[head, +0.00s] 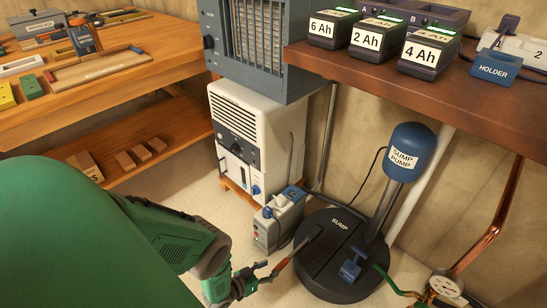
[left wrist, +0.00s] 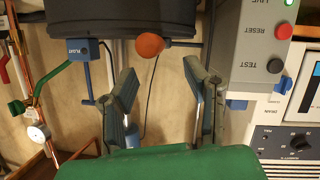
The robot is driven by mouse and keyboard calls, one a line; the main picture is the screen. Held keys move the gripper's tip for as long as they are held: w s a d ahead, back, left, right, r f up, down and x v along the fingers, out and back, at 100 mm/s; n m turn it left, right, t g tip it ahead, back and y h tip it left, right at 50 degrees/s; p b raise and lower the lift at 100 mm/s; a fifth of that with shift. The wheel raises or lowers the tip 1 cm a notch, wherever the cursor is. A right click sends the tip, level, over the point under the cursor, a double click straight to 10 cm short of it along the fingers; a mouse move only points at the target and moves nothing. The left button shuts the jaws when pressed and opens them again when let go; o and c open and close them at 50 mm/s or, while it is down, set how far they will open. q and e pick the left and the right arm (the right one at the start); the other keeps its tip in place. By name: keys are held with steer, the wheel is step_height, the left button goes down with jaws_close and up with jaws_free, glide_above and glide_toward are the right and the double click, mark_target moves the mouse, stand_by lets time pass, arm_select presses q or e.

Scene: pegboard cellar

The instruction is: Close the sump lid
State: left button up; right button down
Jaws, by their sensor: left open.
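The black sump lid (head: 335,229), marked SUMP, shows as part of the round top of the sump (head: 312,268) on the floor. A dark lever (head: 304,246) runs from it toward my left gripper and ends in an orange knob (left wrist: 149,46). My left gripper (head: 267,273) is open and empty beside that end. I cannot tell whether the lid sits fully flat. My right gripper is not in view.
The blue-topped sump pump (head: 405,152) rises from the sump, with a blue float piece (head: 350,267) at its front. A grey control box (head: 279,220) stands close behind the gripper. A copper pipe (head: 495,225) and gauge (head: 445,285) are at right. A shelf (head: 440,85) overhangs.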

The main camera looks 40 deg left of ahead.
arm_select(q)
steer(key=s+a+r+p, duration=0.1)
steer(key=s+a, duration=0.1)
steer(key=s, duration=0.5)
steer(key=shift+s+a+r+p, duration=0.15)
steer(key=shift+s+a+p, duration=0.1)
steer(key=shift+a+p, duration=0.1)
stand_by(0.5)
steer(key=v, duration=1.2)
stand_by(0.4)
